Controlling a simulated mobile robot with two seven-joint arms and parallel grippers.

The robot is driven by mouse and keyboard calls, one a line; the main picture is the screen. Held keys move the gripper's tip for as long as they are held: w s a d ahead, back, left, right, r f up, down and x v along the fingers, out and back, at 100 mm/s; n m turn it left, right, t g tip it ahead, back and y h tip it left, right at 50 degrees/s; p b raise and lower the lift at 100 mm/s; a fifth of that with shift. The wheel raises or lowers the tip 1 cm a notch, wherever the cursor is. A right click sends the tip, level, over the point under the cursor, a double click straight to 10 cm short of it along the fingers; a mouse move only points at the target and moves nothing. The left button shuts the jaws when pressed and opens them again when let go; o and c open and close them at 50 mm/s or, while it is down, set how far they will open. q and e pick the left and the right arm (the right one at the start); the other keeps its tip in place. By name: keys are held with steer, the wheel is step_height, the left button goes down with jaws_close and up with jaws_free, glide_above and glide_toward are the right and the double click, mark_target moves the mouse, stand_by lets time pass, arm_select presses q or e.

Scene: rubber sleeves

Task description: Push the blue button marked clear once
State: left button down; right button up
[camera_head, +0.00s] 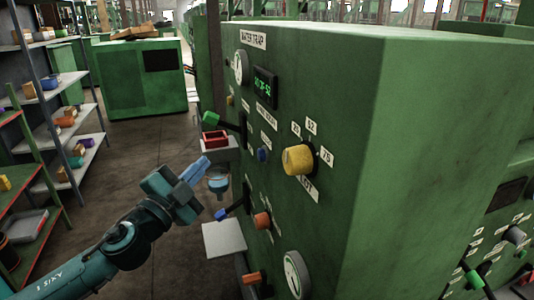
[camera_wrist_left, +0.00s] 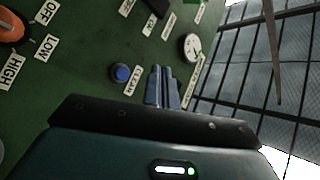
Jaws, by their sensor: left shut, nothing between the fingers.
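The blue button (camera_head: 262,155) sits on the front of the green machine (camera_head: 330,100), left of the yellow knob. In the left wrist view the blue button (camera_wrist_left: 120,73) is round in a dark ring, with a small white label (camera_wrist_left: 130,83) beside it that appears to read "clear". My left gripper (camera_head: 205,162) is shut and empty, in front of the panel and left of the button, apart from it. In the wrist view its blue fingers (camera_wrist_left: 162,86) show to the right of the button. My right gripper is not in view.
Around the button are a yellow knob (camera_head: 298,160), an orange knob (camera_head: 262,221), a green-tipped lever (camera_head: 211,118) and a blue-tipped lever (camera_head: 222,215). A red bin (camera_head: 215,139) stands near the panel. Shelves (camera_head: 62,120) stand left; the aisle floor between is clear.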

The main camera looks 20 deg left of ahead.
mark_target(262, 155)
arm_select(q)
steer(key=shift+s, duration=0.1)
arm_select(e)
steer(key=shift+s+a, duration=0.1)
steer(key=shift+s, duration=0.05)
arm_select(q)
steer(key=w+d+p, duration=0.3)
steer(key=w+d, duration=0.2)
steer(key=d, duration=0.2)
steer(key=shift+w, duration=0.2)
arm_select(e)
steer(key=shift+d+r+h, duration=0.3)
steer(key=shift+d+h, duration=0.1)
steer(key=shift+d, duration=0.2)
arm_select(q)
steer(key=shift+d, duration=0.1)
stand_by(1.4)
steer(key=shift+w+d, duration=0.25)
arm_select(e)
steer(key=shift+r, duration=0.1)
